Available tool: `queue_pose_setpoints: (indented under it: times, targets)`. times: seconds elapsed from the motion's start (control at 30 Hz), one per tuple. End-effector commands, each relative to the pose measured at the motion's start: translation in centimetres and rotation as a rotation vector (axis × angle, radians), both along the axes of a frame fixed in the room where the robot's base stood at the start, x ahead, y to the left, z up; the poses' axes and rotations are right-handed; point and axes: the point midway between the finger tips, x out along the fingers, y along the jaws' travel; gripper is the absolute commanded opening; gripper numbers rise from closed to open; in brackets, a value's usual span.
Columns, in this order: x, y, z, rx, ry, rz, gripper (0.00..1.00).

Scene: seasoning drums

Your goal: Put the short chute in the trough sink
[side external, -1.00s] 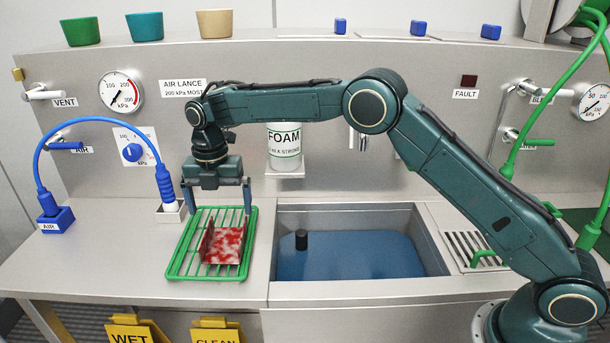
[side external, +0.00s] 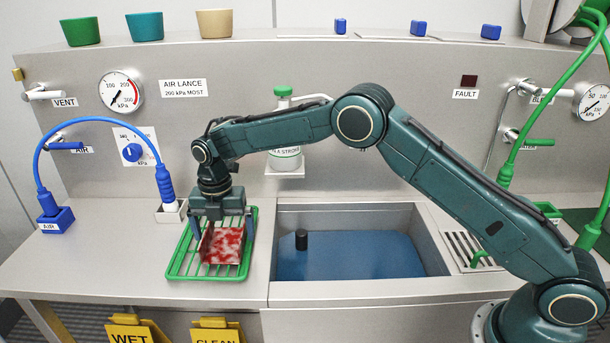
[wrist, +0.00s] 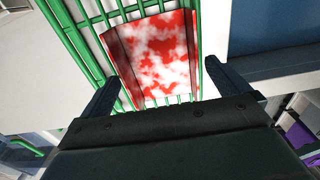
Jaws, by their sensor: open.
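The short chute (side external: 222,246) is a small channel with a red floor blotched white and raised side walls. It lies on a green wire rack (side external: 175,274) on the counter, and also shows in the wrist view (wrist: 158,55). My gripper (side external: 222,232) is lowered over the far end of the chute, its open fingers on either side of it. In the wrist view the two fingers (wrist: 160,90) are spread, with the chute ahead between them; I cannot tell if they touch it. The trough sink (side external: 350,294), right of the rack, holds blue water and a black upright cylinder (side external: 301,239).
A blue air hose (side external: 98,119) arches at the left, its nozzle standing in a holder beside the rack. A foam bottle (side external: 285,160) sits on a wall shelf behind, partly hidden by my arm. A drain grate (side external: 470,246) lies right of the sink.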

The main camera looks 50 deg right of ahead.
Motion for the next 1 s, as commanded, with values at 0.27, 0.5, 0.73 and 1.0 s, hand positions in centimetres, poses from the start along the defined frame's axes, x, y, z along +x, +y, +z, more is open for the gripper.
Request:
queue_pose_setpoints:
  times: [0.27, 0.5, 0.73, 1.0]
  targets:
    - [-0.02, -0.02, -1.07, 0.0, 0.0, 0.0, 1.0]
    - [-0.01, -0.03, -1.04, 0.0, 0.0, 0.0, 1.0]
    - [-0.01, -0.02, -1.01, 0.0, 0.0, 0.0, 0.82]
    - [0.03, -0.01, -0.93, 0.001, -0.002, 0.0, 0.45]
